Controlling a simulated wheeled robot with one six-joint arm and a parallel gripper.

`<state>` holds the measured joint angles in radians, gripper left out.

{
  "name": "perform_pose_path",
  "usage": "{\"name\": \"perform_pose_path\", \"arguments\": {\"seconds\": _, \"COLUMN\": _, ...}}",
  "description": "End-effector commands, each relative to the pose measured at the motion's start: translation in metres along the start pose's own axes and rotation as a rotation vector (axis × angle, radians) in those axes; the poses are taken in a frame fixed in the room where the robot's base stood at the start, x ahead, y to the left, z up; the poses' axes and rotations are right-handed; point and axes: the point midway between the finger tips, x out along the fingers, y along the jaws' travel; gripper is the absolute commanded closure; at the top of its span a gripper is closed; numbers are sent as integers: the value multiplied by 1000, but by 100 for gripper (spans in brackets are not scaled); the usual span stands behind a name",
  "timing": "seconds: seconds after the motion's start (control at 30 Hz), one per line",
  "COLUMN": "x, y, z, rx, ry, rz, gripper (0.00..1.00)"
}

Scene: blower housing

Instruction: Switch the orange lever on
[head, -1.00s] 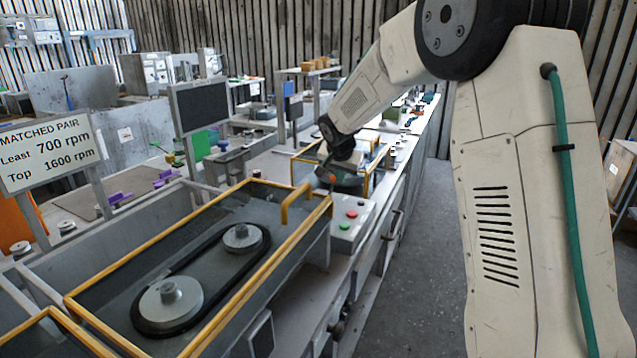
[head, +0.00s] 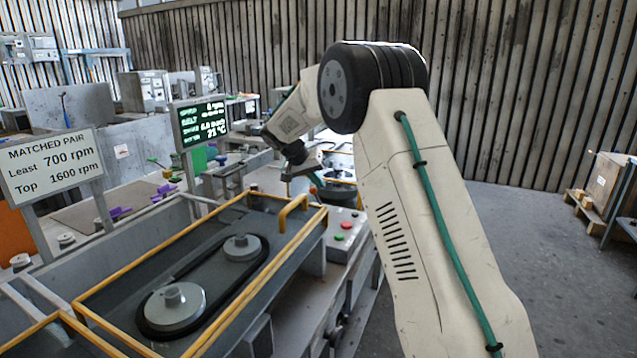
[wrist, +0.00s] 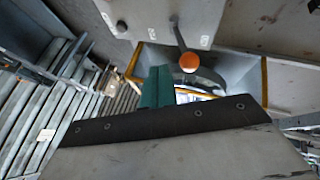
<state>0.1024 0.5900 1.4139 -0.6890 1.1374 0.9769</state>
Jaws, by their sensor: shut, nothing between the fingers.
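The orange lever shows in the wrist view as an orange ball knob (wrist: 188,61) on a dark stem. The stem runs from a pivot on a pale grey panel (wrist: 150,12) down the picture towards my gripper. My gripper (wrist: 158,72), with teal fingers, is shut and empty. In the wrist view its fingers are just left of the knob; I cannot tell whether they touch it. The display screen (head: 202,123) is lit with green text.
A control box (head: 346,228) with red and green buttons is on the bench near my arm. A yellow-framed guard (head: 284,215) surrounds two belt pulleys. A sign (head: 55,165) reads least 700 rpm, top 1600 rpm.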

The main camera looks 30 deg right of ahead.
Motion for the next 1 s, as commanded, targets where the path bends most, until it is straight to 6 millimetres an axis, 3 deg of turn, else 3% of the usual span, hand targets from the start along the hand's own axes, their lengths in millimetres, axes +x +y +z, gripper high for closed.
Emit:
{"name": "perform_pose_path", "arguments": {"seconds": 0.73, "x": -16, "y": 12, "z": -7, "rx": 1, "ry": 1, "rz": -3, "gripper": 100}}
{"name": "perform_pose_path", "arguments": {"seconds": 0.9, "x": -36, "y": 32, "z": -10, "rx": -3, "ry": 4, "rz": -6, "gripper": 100}}
{"name": "perform_pose_path", "arguments": {"seconds": 1.0, "x": -61, "y": 24, "z": -8, "rx": -7, "ry": 6, "rz": -8, "gripper": 100}}
